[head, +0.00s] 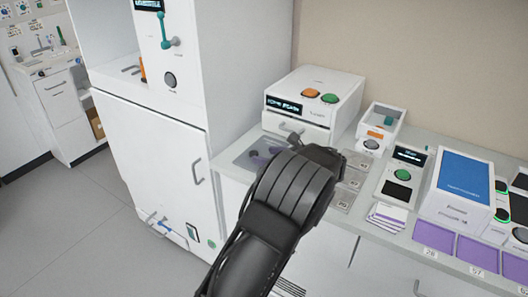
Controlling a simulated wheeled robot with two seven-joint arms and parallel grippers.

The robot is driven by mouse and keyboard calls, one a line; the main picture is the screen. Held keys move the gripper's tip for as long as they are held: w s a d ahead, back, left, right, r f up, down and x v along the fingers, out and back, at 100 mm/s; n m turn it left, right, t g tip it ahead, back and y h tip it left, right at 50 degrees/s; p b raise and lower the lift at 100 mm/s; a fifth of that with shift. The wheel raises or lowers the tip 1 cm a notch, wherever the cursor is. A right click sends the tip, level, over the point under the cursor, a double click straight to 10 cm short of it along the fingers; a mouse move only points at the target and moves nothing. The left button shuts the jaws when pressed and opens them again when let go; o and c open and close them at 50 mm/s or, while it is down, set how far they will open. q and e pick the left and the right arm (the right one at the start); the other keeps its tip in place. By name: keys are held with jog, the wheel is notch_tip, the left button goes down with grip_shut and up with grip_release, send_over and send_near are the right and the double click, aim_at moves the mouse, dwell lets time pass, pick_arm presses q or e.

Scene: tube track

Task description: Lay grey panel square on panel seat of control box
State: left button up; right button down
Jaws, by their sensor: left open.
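My left arm comes up from the bottom middle of the head view. Its gripper (292,140) is at the counter, in front of a white box (317,97) with an orange button, a green button and a small display. The arm hides most of the fingers; the jaws are open, and I see nothing held. This white box may be the control box, but I cannot tell for sure. A grey plate (243,152) with dark purple shapes lies just left of the gripper, partly hidden. I cannot make out the grey panel or the panel seat. My right gripper is not in view.
Numbered grey pads (343,200) lie right of my arm. Further right are a small device (381,126), a reader with a green button (403,174), stacked cards (387,217), a blue-topped box (461,187) and purple pads (477,252). A tall white cabinet (160,150) stands left.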

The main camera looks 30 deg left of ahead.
aim_at(255, 153)
pick_arm(q)
jog(key=shift+x, duration=1.35)
jog(key=p+x, duration=0.2)
jog(key=x, duration=0.3)
jog(key=shift+w+f, duration=0.15)
jog(key=shift+f, duration=0.05)
grip_shut()
